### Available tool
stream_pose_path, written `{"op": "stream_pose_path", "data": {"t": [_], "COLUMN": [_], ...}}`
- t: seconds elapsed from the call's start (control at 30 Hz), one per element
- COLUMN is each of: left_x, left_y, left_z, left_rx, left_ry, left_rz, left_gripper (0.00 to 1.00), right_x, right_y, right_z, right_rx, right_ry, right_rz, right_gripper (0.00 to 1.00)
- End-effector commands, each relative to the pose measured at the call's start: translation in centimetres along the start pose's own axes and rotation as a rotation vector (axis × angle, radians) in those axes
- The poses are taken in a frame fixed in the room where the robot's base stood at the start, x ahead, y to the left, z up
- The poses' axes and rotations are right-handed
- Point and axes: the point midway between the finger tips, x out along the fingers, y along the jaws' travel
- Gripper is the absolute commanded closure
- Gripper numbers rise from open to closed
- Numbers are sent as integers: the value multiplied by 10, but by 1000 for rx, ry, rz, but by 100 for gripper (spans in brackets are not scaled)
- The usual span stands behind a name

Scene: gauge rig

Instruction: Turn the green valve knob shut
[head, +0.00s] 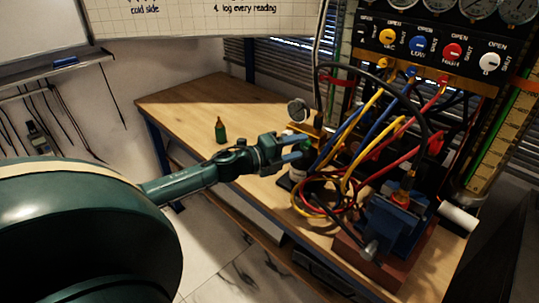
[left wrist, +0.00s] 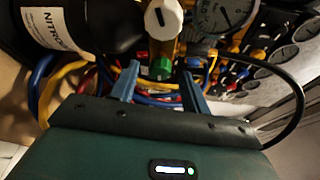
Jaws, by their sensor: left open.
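The green valve knob (left wrist: 160,68) shows in the left wrist view, low on a brass fitting (left wrist: 163,45) under a white knob or cap (left wrist: 164,17). In the head view a bit of green (head: 307,145) shows just past the fingertips, partly hidden by hoses. My left gripper (head: 302,149) is open, with its two blue fingers apart. In the left wrist view its fingers (left wrist: 159,74) stand on either side of the green knob in the picture; I cannot tell whether they touch it. My right gripper is not in view.
Yellow, blue, red and black hoses (head: 345,185) crowd the rig right of the gripper. A blue vise (head: 391,222) stands at the front right. A black bottle labelled NITRO (left wrist: 80,25) is close by.

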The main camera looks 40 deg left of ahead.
Motion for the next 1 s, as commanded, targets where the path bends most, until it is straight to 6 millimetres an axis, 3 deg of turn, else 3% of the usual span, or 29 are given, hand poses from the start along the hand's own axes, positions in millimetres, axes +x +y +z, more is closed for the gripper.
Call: {"op": "stream_pose_path", "data": {"t": [0.6, 0.8, 1.0], "left_x": [-92, -108, -113], "left_y": [1, 0, 0], "left_z": [-1, -1, 0], "left_rx": [1, 1, 2], "left_ry": [2, 2, 2], "left_rz": [3, 1, 0], "left_gripper": [53, 53, 53], "right_x": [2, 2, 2], "right_y": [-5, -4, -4], "right_z": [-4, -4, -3], "right_rx": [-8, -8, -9], "right_ry": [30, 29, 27], "right_rz": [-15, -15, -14], "right_gripper": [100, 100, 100]}}
